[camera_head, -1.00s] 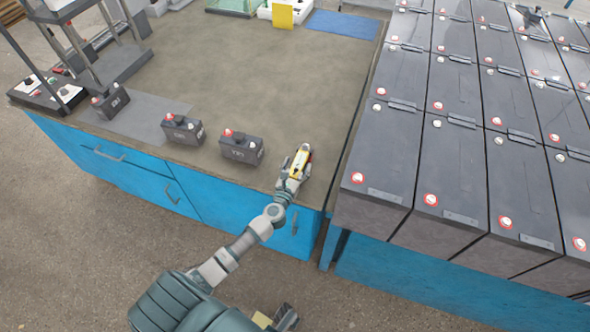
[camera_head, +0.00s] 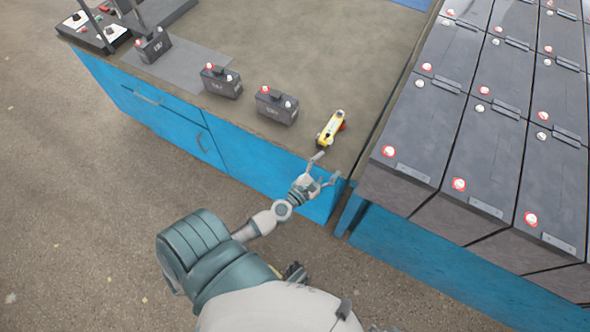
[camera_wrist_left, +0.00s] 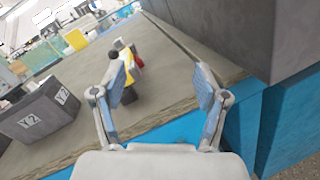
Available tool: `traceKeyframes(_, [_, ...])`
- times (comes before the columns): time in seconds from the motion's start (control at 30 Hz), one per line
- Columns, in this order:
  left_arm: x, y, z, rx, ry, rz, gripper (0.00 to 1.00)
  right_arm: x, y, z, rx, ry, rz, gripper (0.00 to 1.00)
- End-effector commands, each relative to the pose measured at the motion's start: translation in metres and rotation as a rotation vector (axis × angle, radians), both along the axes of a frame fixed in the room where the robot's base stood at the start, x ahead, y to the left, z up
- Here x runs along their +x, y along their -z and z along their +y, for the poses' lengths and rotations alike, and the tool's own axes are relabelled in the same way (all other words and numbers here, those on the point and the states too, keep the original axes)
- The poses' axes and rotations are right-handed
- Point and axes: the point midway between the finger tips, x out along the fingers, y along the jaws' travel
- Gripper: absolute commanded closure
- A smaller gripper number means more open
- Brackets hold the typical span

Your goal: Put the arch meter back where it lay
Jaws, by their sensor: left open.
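The arch meter (camera_head: 331,129), a yellow and dark tool with a red part, lies on the brown bench top (camera_head: 330,60) near its front right corner. In the left wrist view the meter (camera_wrist_left: 134,72) shows beyond the left finger, which partly covers it. My left gripper (camera_head: 326,168) is open and empty at the bench's front edge, apart from the meter and on the near side of it. In the left wrist view its two fingers are spread with nothing between the pads (camera_wrist_left: 160,82).
Small dark batteries stand along the front edge, the nearest (camera_head: 277,106) left of the meter; it shows labelled Y2 in the left wrist view (camera_wrist_left: 42,112). Rows of large grey batteries (camera_head: 485,150) stand close on the right, beyond a narrow gap. The bench middle is clear.

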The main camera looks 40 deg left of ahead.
Motion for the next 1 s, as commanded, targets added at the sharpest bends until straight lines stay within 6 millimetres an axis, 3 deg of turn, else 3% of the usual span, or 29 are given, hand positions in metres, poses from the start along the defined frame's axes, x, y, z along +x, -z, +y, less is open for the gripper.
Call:
traceKeyframes(0.1, [-0.029, 0.023, -0.077, 0.574, 0.301, 0.004, 0.27, 0.0, 0.0, 0.0, 0.0, 0.001, -0.001, 0.31])
traceKeyframes(0.2, [-0.071, 0.073, -0.124, 1.131, 0.604, 0.016, 0.27, 0.0, 0.0, 0.0, 0.0, 0.001, -0.001, 0.31])
traceKeyframes(0.3, [-0.122, 0.133, -0.134, 1.617, 0.93, 0.052, 0.27, 0.0, 0.0, 0.0, 0.0, 0.001, -0.001, 0.31])
traceKeyframes(0.4, [-0.171, 0.177, -0.113, 1.968, 1.253, 0.107, 0.27, 0.0, 0.0, 0.0, 0.0, 0.001, -0.001, 0.31])
traceKeyframes(0.5, [-0.209, 0.199, -0.085, 2.168, 1.527, 0.166, 0.27, 0.0, 0.0, 0.0, 0.0, 0.001, -0.001, 0.31])
traceKeyframes(0.6, [-0.231, 0.206, -0.065, 2.257, 1.705, 0.21, 0.27, 0.0, 0.0, 0.0, 0.0, 0.001, -0.001, 0.31])
traceKeyframes(0.73, [-0.242, 0.208, -0.055, 2.289, 1.791, 0.232, 0.27, 0.0, 0.0, 0.0, 0.0, 0.001, -0.001, 0.31])
traceKeyframes(1.0, [-0.242, 0.208, -0.055, 2.289, 1.791, 0.232, 0.27, 0.0, 0.0, 0.0, 0.001, 0.001, -0.001, 0.31])
